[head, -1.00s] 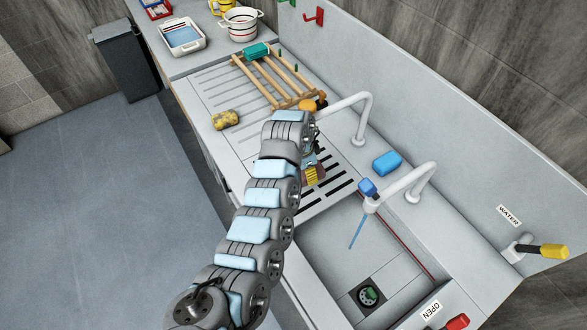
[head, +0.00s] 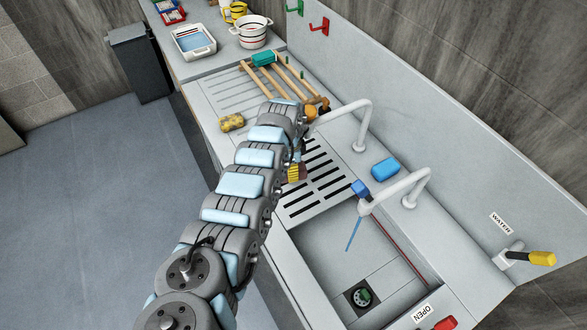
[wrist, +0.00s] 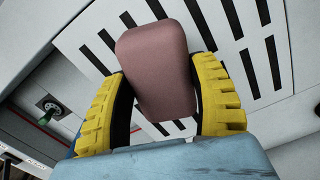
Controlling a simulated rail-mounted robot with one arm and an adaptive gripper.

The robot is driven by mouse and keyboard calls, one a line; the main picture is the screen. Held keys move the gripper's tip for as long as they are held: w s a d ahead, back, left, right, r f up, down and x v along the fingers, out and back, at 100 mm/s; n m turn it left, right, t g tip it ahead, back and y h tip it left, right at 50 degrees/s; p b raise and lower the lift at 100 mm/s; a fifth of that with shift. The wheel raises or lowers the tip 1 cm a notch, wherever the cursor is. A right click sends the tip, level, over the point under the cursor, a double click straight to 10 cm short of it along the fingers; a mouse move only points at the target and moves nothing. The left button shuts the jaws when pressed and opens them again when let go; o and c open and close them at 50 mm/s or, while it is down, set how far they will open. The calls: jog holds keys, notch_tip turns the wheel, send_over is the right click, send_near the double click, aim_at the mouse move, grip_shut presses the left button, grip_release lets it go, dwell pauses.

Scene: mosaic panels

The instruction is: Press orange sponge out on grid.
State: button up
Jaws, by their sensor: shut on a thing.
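My gripper (wrist: 160,110), with yellow ribbed fingers, is shut on a dull pink-brown block (wrist: 155,65) that looks like a sponge. The block is tilted between the fingers, over the slotted grid (wrist: 243,65). I cannot tell whether it touches the grid. In the head view my gripper (head: 296,172) is at the left part of the grid (head: 318,187), and my arm hides much of it. A bright orange piece (head: 311,112) shows beside my wrist at the near end of the wooden rack; it is partly hidden.
The sink basin (head: 325,250) lies in front of the grid. Two white taps (head: 361,125) arch over from the back, with a blue sponge (head: 385,168) between them. A yellow patterned sponge (head: 231,122) lies left, and a wooden rack (head: 290,72) carries a green sponge (head: 263,58).

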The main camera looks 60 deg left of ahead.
jog(key=b, duration=0.6)
send_over(291, 187)
jog(key=shift+a+f, duration=0.15)
jog(key=shift+f, duration=2.7)
jog(key=shift+f, duration=0.65)
jog(key=shift+r, duration=0.15)
dwell(0.9)
jog(key=shift+r+p, duration=3.45)
jog(key=shift+p, duration=0.6)
